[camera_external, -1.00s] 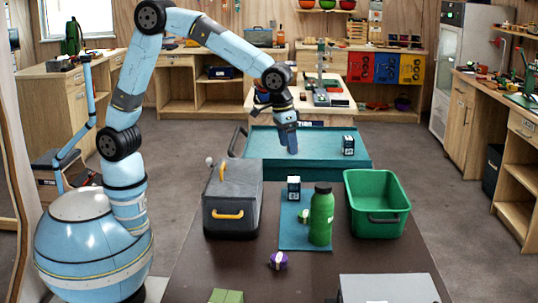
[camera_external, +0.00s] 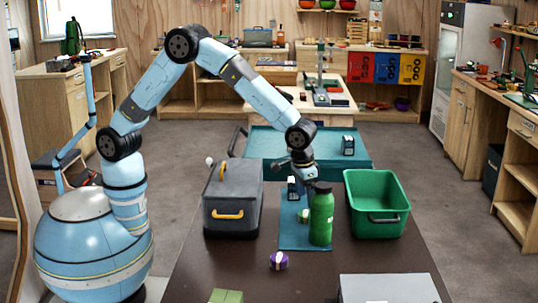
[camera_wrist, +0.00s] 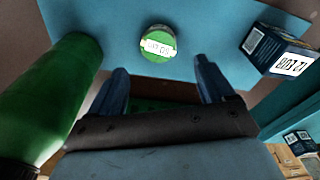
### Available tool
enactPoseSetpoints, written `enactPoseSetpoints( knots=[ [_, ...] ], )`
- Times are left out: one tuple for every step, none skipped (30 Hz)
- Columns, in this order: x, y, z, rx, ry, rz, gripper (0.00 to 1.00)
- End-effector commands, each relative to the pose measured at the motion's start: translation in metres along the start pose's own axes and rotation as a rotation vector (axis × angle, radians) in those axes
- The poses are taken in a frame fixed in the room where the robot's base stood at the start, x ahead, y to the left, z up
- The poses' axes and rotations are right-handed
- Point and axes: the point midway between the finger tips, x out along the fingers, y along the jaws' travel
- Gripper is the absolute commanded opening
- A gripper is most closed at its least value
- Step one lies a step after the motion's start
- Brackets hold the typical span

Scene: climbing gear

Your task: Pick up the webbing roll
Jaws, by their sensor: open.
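A small green roll with a white label band (camera_external: 304,215) lies on the blue mat (camera_external: 291,241), partly behind the green bottle in the external view. In the wrist view the green roll (camera_wrist: 158,45) lies beyond my fingertips, roughly in line with the gap between them. A purple roll with a pale band (camera_external: 278,261) lies nearer the front on the dark table. My gripper (camera_external: 302,177) hangs above the mat's back part, between bottle and dark box. In the wrist view my gripper (camera_wrist: 162,73) is open with nothing between the fingertips.
The green bottle (camera_external: 321,218) stands close beside the green roll; it fills the left of the wrist view (camera_wrist: 60,95). A dark box (camera_external: 292,193) stands behind. A grey case (camera_external: 233,208) is left, a green bin (camera_external: 377,176) right. The front table middle is fairly clear.

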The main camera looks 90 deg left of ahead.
Motion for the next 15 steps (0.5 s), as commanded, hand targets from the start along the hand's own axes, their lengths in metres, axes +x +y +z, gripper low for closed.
enactPoseSetpoints(
  knots=[
    [0.005, 0.000, 0.000, 0.000, 0.000, 0.000, 0.82],
    [0.007, 0.000, 0.000, 0.000, 0.000, 0.000, 0.82],
    [0.009, 0.000, 0.000, 0.000, 0.001, 0.001, 0.82],
    [0.010, 0.000, 0.000, 0.000, 0.001, 0.001, 0.82],
    [0.011, 0.000, 0.000, 0.000, 0.001, 0.001, 0.82],
    [0.012, 0.000, 0.000, 0.000, 0.001, 0.001, 0.82],
    [0.013, 0.000, 0.000, 0.000, 0.001, 0.001, 0.82],
    [0.014, 0.000, 0.001, 0.000, 0.000, 0.001, 0.82],
    [0.017, 0.000, 0.001, 0.000, 0.000, 0.000, 0.82],
    [0.019, 0.000, 0.002, 0.001, -0.001, 0.000, 0.82],
    [0.022, 0.000, 0.003, 0.001, -0.001, 0.000, 0.82],
    [0.027, 0.000, 0.004, 0.001, -0.001, 0.000, 0.82],
    [0.031, 0.000, 0.004, 0.001, 0.000, 0.000, 0.82],
    [0.035, 0.000, 0.005, 0.001, -0.001, 0.000, 0.82],
    [0.040, 0.000, 0.007, 0.001, -0.001, -0.001, 0.82]
  ],
)
